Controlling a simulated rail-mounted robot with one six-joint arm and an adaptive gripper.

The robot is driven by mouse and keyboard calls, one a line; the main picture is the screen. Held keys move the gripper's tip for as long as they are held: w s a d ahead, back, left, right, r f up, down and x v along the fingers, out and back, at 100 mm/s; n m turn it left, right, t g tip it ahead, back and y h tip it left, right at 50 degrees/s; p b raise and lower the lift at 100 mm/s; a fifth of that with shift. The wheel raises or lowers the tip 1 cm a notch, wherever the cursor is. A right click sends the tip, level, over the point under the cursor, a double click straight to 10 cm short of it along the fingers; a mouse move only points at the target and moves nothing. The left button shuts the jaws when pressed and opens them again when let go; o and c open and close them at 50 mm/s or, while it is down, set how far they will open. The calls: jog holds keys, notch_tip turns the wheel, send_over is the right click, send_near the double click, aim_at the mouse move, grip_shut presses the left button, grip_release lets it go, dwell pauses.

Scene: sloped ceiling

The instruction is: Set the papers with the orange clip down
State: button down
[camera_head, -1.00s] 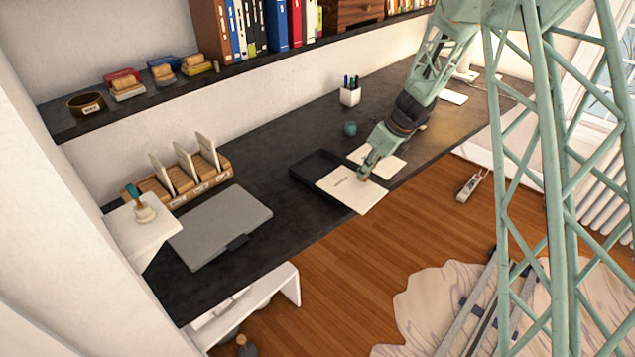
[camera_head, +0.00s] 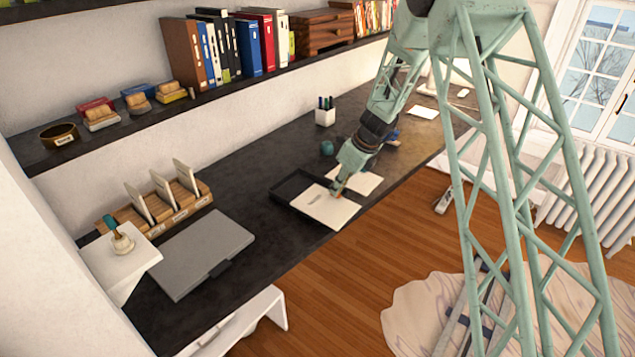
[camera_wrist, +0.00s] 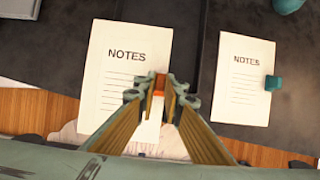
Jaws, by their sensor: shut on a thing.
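The papers with the orange clip (camera_head: 325,210) are a white sheet headed NOTES. They also show in the wrist view (camera_wrist: 122,80). My gripper (camera_head: 338,190) is shut on the orange clip (camera_wrist: 159,84) at their right edge. The papers lie flat over part of a black tray (camera_head: 284,190) and reach out past the desk's front edge. I cannot tell whether they touch the tray or hang just above it. A second set of NOTES papers (camera_wrist: 240,85), with a teal clip (camera_wrist: 272,82), lies to the right.
The dark desk (camera_head: 245,180) is bare between the tray and the grey laptop (camera_head: 203,252). A teal ball (camera_head: 327,148) and a white pen cup (camera_head: 325,117) stand behind the papers. A wooden sorter (camera_head: 160,206) stands at the left. Wood floor lies below the desk's front edge.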

jog(key=w+a, duration=0.2)
jog(key=w, duration=0.1)
jog(key=w+a, duration=0.2)
jog(key=w, duration=0.2)
jog(key=w+a+f, duration=0.1)
jog(key=w+a, duration=0.1)
jog(key=w, duration=0.1)
jog(key=shift+w+a, duration=0.2)
jog(key=shift+w, duration=0.05)
jog(key=shift+w+a, duration=0.15)
jog(key=shift+w+f+b, duration=0.1)
jog(key=shift+f+b, duration=0.35)
jog(key=shift+f, duration=1.4)
jog(key=c, duration=3)
grip_release()
jog(key=shift+f, duration=0.1)
jog(key=shift+p+v, duration=0.75)
jog(key=shift+v, duration=5.35)
